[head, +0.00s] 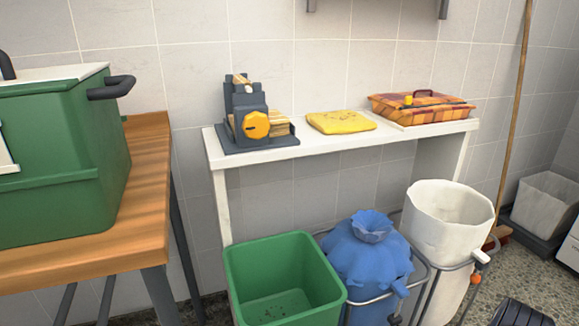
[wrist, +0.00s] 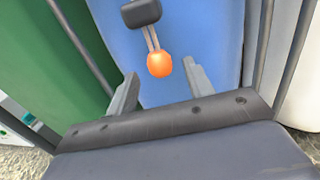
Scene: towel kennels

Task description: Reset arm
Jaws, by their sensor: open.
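My gripper (wrist: 160,72) shows in the wrist view with its two grey fingers spread apart and nothing held between them. Beyond the fingers, an orange knob (wrist: 160,65) hangs on thin rods from a dark block (wrist: 141,13), against a blue surface (wrist: 205,32). The knob appears in line with the gap between the fingertips; I cannot tell how far off it is. I cannot clearly make out my gripper in the head view.
A green bin (head: 285,275), a tied blue bag (head: 365,262) and an open white bag (head: 447,225) in metal frames stand below a white shelf (head: 345,150). The shelf holds a yellow cloth (head: 341,122) and a plaid basket (head: 422,107). A wooden table (head: 140,215) stands left.

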